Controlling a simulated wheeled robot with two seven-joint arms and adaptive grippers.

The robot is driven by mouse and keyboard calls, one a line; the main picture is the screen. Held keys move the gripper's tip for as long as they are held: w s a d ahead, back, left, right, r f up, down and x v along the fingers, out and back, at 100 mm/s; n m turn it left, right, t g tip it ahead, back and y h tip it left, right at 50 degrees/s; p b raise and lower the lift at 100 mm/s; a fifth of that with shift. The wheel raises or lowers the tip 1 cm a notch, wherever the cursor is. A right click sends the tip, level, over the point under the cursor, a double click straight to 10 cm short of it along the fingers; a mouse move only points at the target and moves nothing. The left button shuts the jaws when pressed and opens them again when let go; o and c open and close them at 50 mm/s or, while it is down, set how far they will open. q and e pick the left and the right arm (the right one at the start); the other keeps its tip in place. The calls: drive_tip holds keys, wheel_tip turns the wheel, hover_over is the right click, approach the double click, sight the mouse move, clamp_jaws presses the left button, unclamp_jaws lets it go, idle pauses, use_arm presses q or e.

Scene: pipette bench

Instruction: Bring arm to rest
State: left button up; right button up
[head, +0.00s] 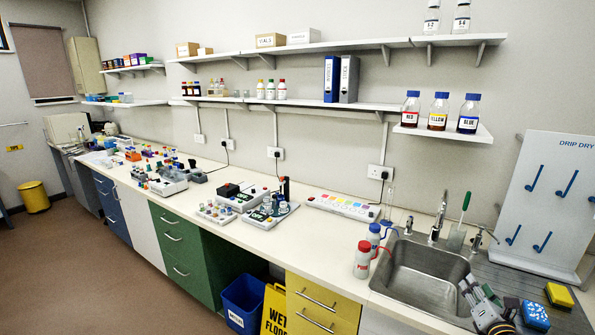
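My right gripper (480,289) is at the lower right, over the front right edge of the steel sink (421,291). Its grey fingers point up and away in the picture. They are small and partly overlap, so I cannot tell how far apart they are. I see nothing clearly held in it. My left gripper is not in view.
Yellow and blue sponges (558,295) lie right of my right gripper. Red and blue wash bottles (363,259) stand left of the sink. The tap (438,220) and drip-dry board (550,200) are behind. The counter (315,240) is bare in front of the colour strip (342,206).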

drive_tip(key=s+a+f+m+g, duration=0.7)
drive_tip(key=s+a+f+m, duration=0.5)
drive_tip(key=m, duration=0.4)
drive_tip(key=s+a+f+m+g+y, duration=0.1)
drive_tip(key=s+a+m+g+y, duration=0.3)
drive_tip(key=a, duration=0.6)
drive_tip(key=s+a+f+m+g+y, duration=0.1)
drive_tip(key=s+a+m+y, duration=0.1)
drive_tip(key=s+a+m, duration=0.6)
wheel_tip(320, 180, down, 34)
drive_tip(key=s+a+n+g, duration=0.1)
drive_tip(key=n+g, duration=0.1)
drive_tip(key=n, duration=0.2)
drive_tip(key=s+d+f, duration=0.1)
drive_tip(key=s+f, duration=0.8)
drive_tip(key=s, duration=0.2)
drive_tip(key=s+d+f+g, duration=0.1)
drive_tip(key=s+d+f, duration=0.1)
drive_tip(key=s+f, duration=0.8)
drive_tip(key=shift+s+d, duration=0.3)
drive_tip(key=shift+s, duration=0.35)
